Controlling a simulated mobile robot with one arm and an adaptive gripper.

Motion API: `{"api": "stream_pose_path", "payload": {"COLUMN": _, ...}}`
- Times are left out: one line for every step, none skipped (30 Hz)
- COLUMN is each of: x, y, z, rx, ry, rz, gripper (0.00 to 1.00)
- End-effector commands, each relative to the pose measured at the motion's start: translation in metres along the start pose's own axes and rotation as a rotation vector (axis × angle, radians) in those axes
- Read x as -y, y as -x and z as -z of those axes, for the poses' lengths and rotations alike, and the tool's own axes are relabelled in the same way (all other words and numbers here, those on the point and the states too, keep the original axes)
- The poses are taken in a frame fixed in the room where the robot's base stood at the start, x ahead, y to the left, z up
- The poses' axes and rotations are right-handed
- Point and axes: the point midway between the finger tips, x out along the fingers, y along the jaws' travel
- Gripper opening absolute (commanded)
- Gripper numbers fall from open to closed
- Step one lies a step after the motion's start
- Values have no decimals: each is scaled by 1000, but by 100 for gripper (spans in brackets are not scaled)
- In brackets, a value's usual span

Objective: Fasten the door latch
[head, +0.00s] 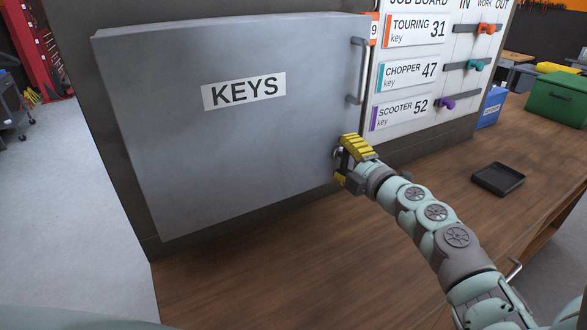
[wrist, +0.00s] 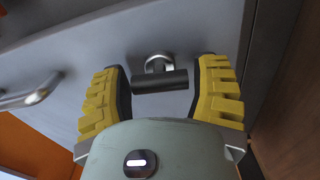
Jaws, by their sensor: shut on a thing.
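The grey cabinet door (head: 230,130) labelled KEYS looks closed against its dark frame. Its latch, a short dark bar on a round silver base (wrist: 160,82), shows in the wrist view. There the bar lies roughly parallel to the door's pull handle (wrist: 32,92). My gripper (head: 343,160) is at the door's lower right edge, below the pull handle (head: 357,72). In the wrist view its yellow fingers (wrist: 160,88) are at the two ends of the bar, shut on it. In the head view the gripper mostly hides the latch.
A job board (head: 418,65) with key labels and coloured sliders stands right of the door. The wooden bench (head: 420,165) holds a black tray (head: 498,179), a blue box (head: 490,107) and a green case (head: 560,98). Bench space before the door is clear.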

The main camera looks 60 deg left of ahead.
Motion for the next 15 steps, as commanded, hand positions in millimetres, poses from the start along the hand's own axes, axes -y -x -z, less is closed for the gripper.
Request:
{"api": "stream_pose_path", "payload": {"x": 2, "y": -1, "z": 2, "rx": -5, "ry": 22, "rz": 1, "gripper": 28}}
{"api": "stream_pose_path", "payload": {"x": 2, "y": -1, "z": 2, "rx": -5, "ry": 33, "rz": 1, "gripper": 28}}
{"api": "stream_pose_path", "payload": {"x": 2, "y": -1, "z": 2, "rx": -5, "ry": 45, "rz": 1, "gripper": 28}}
{"api": "stream_pose_path", "payload": {"x": 2, "y": -1, "z": 2, "rx": -4, "ry": 54, "rz": 1, "gripper": 28}}
{"api": "stream_pose_path", "payload": {"x": 2, "y": -1, "z": 2, "rx": -4, "ry": 62, "rz": 1, "gripper": 28}}
{"api": "stream_pose_path", "payload": {"x": 1, "y": -1, "z": 2, "rx": -4, "ry": 71, "rz": 1, "gripper": 28}}
{"api": "stream_pose_path", "payload": {"x": 1, "y": -1, "z": 2, "rx": -3, "ry": 76, "rz": 1, "gripper": 28}}
{"api": "stream_pose_path", "payload": {"x": 1, "y": -1, "z": 2, "rx": -3, "ry": 80, "rz": 1, "gripper": 28}}
{"api": "stream_pose_path", "payload": {"x": 1, "y": -1, "z": 2, "rx": -3, "ry": 85, "rz": 1, "gripper": 28}}
{"api": "stream_pose_path", "payload": {"x": 1, "y": -1, "z": 2, "rx": -3, "ry": 89, "rz": 1, "gripper": 28}}
{"api": "stream_pose_path", "payload": {"x": 1, "y": -1, "z": 1, "rx": -3, "ry": 91, "rz": 1, "gripper": 28}}
{"api": "stream_pose_path", "payload": {"x": 1, "y": -1, "z": 1, "rx": -2, "ry": 94, "rz": 1, "gripper": 28}}
{"api": "stream_pose_path", "payload": {"x": 1, "y": -1, "z": 1, "rx": -2, "ry": 95, "rz": 1, "gripper": 28}}
{"api": "stream_pose_path", "payload": {"x": 0, "y": -1, "z": 1, "rx": -2, "ry": 96, "rz": 1, "gripper": 28}}
{"api": "stream_pose_path", "payload": {"x": 0, "y": -1, "z": 1, "rx": -2, "ry": 97, "rz": 1, "gripper": 28}}
